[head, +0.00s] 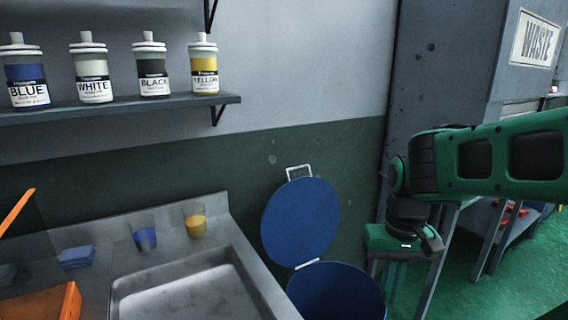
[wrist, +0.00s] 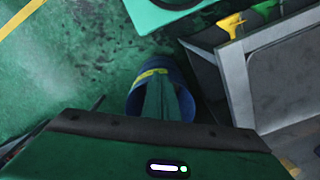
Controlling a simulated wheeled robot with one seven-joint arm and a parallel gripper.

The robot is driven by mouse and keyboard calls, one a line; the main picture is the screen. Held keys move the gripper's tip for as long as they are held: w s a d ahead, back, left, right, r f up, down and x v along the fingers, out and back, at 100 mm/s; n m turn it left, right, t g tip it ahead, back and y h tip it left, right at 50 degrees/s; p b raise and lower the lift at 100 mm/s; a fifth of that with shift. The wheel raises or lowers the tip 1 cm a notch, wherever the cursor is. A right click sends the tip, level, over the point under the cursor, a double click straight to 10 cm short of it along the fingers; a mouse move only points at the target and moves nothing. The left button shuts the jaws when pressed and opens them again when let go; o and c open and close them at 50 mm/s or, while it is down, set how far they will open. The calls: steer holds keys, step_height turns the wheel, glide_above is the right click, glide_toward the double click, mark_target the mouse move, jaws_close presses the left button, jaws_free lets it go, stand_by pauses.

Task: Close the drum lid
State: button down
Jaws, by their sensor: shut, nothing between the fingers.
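The blue drum (head: 338,293) stands at the lower middle of the head view, its front cut off by the picture edge. Its round blue lid (head: 301,223) is open, tilted up and back near the wall, with a pale handle (head: 299,172) at its top and a hinge at the drum's rim. My gripper (head: 391,280) points down to the right of the drum, apart from the lid. In the wrist view its fingers (wrist: 165,88) are together and empty. Behind them a round blue thing with a yellow strip (wrist: 145,78) shows, partly hidden; I cannot tell for sure whether it is the drum.
A shelf (head: 120,107) of paint bottles hangs above. A grey waste unit (head: 440,70) stands right. Green floor (head: 525,260) is open at far right.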

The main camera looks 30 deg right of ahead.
steer(key=shift+w+a, duration=0.15)
steer(key=w+d+r+n+t, duration=0.15)
steer(key=w+r, duration=0.35)
steer(key=w, duration=0.8)
steer(key=w+d+r+n+h, duration=0.1)
steer(key=w+d+r, duration=0.3)
steer(key=w, duration=1)
steer(key=w+d+r+n+t, duration=0.1)
steer(key=w+r+n, duration=0.1)
steer(key=w+r, duration=0.8)
steer(key=w+d+f+n+t+y, duration=0.1)
steer(key=w+f, duration=0.1)
steer(key=w, duration=0.9)
steer(key=w+f+n+t, duration=0.1)
steer(key=w+f, duration=0.1)
steer(key=w, duration=0.9)
steer(key=x, duration=0.8)
steer(key=shift+s+d+f, duration=0.15)
steer(key=shift+f, duration=0.2)
steer(key=shift+s+f, duration=0.2)
steer(key=shift+s, duration=1.7)
